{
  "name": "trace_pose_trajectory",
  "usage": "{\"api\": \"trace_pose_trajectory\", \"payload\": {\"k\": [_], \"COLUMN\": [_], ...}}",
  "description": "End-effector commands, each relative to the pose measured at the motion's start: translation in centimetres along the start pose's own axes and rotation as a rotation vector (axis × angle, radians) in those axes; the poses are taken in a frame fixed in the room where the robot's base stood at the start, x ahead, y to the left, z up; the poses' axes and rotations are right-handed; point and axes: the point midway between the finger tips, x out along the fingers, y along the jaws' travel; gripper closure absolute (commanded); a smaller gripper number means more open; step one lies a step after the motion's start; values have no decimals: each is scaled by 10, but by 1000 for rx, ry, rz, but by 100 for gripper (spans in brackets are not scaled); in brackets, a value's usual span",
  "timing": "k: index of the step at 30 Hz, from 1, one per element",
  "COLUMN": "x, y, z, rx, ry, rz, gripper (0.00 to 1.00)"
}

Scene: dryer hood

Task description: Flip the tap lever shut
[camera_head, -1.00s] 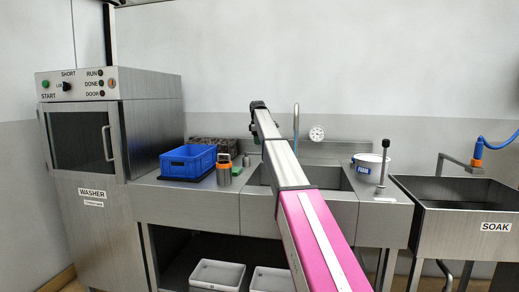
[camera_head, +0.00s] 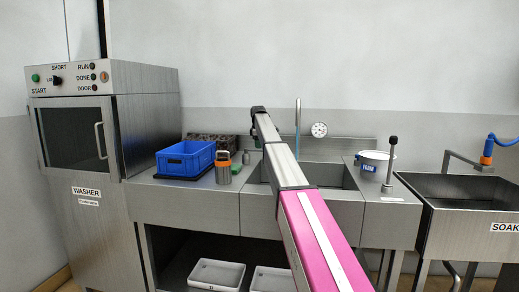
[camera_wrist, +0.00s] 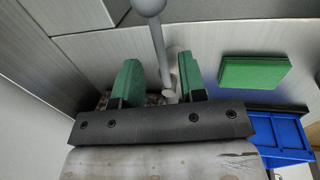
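In the wrist view my gripper (camera_wrist: 160,82) has its two green-padded fingers apart. A grey rod with a round grey knob (camera_wrist: 150,6), which looks like the tap lever, runs down between the fingers, with clear space on its left side. A pale fitting at its lower end lies close to the right finger; I cannot tell whether they touch. In the head view the thin upright tap spout (camera_head: 297,117) stands behind the sink (camera_head: 322,178). My gripper (camera_head: 250,140) is mostly hidden behind my arm there, and the lever cannot be made out.
A green sponge (camera_wrist: 254,70) and a blue crate (camera_wrist: 283,135) lie right of my fingers in the wrist view. A round gauge (camera_head: 319,130) is right of the spout.

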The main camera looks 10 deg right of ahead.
Motion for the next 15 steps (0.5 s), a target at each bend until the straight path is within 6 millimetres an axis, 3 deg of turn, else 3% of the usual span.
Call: {"api": "trace_pose_trajectory", "payload": {"k": [6, 14, 15], "x": [24, 26, 26], "y": [0, 0, 0], "z": [0, 0, 0], "rx": [0, 0, 0], "ry": [0, 0, 0], "rz": [0, 1, 1], "gripper": [62, 62, 68]}}
